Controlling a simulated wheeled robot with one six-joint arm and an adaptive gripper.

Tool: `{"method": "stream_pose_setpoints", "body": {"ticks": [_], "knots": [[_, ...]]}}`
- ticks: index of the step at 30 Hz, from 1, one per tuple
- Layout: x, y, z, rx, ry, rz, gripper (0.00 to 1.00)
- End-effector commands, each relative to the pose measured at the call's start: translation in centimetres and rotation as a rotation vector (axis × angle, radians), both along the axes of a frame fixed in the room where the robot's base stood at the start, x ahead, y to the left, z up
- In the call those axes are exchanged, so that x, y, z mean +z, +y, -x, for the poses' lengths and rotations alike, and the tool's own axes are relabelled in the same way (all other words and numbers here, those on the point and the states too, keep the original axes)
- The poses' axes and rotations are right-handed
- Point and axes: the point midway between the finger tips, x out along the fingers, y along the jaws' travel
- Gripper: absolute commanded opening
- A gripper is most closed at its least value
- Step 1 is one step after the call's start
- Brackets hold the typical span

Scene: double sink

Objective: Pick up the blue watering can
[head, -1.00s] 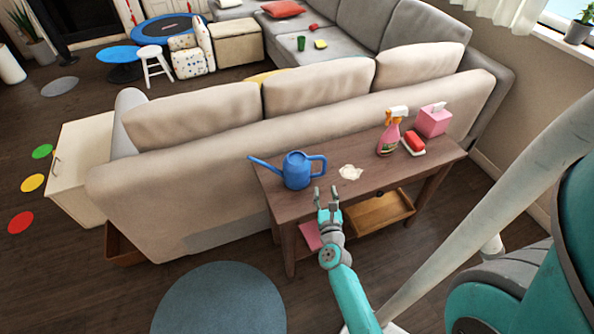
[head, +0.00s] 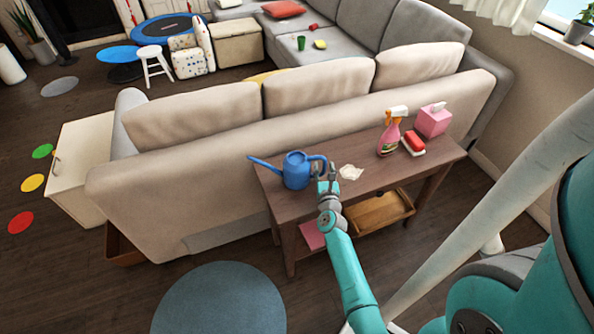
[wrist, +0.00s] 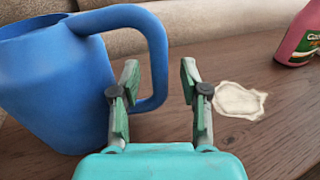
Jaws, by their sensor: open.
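The blue watering can (head: 296,171) stands upright on the wooden console table behind the sofa, its spout pointing left and its handle to the right. In the wrist view the can (wrist: 50,85) fills the left side, and its handle loop reaches toward the fingers. My gripper (head: 326,170) is open at the handle's right side. In the wrist view my gripper (wrist: 158,88) has its left finger overlapping the handle's lower part and its right finger to the right of the handle. I cannot tell whether a finger touches the handle.
The wooden table (head: 375,169) also holds a pale puddle-like patch (head: 350,172), a pink spray bottle (head: 390,135), a red-and-white sponge-like item (head: 413,143) and a pink tissue box (head: 433,120). The beige sofa back (head: 200,165) rises behind the can.

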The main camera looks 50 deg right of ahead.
Motion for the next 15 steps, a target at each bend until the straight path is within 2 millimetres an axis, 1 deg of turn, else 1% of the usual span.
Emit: {"method": "stream_pose_setpoints", "body": {"ticks": [2, 8, 9, 11, 12, 14, 15], "knots": [[0.00, -0.32, -0.23, 0.000, 0.000, 0.000, 0.45], [-0.02, -0.35, -0.27, 0.000, 0.001, -0.001, 0.45], [-0.01, -0.35, -0.27, 0.000, 0.001, -0.001, 0.43], [-0.01, -0.34, -0.26, 0.000, 0.001, -0.001, 0.28], [-0.01, -0.34, -0.27, 0.000, 0.001, -0.001, 0.18], [-0.01, -0.34, -0.27, 0.000, 0.000, 0.000, 0.03], [-0.01, -0.33, -0.26, 0.000, 0.000, 0.000, 0.00]]}}
